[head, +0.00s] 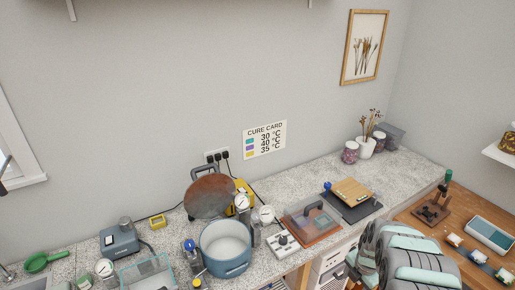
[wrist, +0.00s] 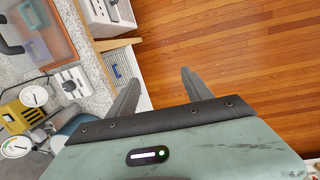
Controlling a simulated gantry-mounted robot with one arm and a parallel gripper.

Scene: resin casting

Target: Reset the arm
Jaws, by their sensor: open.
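My gripper (wrist: 160,74) shows in the wrist view with its two dark fingers spread wide apart. It is open, and nothing is between the fingers. Behind the fingertips is the wooden floor (wrist: 225,45), with the counter's front edge to the left. In the head view my grey and mint arm (head: 425,272) is folded at the lower right, in front of the counter and beside the wooden table. I cannot make out the fingertips in the head view.
On the stone counter (head: 415,168) stand a blue pot (head: 225,250), a round brown lid (head: 209,197), gauges and a clear-lidded box (head: 312,222). A wooden board (head: 352,191) lies further right. The floor below my gripper is clear.

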